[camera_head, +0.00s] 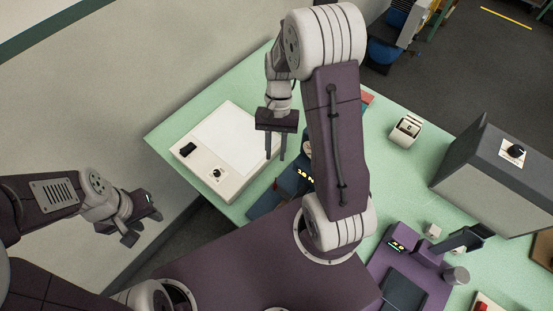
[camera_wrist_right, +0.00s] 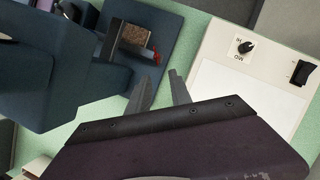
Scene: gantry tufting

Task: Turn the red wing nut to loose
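A small red part that looks like the red wing nut (camera_wrist_right: 156,57) shows in the right wrist view, at the side of a brown block on a dark blue machine (camera_wrist_right: 174,45).
A white panel box (camera_head: 225,140) with a black knob and switch lies beside the dark blue machine on the green table (camera_head: 165,134). A large grey box (camera_head: 490,180), a small white device (camera_head: 405,130) and a purple machine (camera_head: 420,270) stand to the right.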

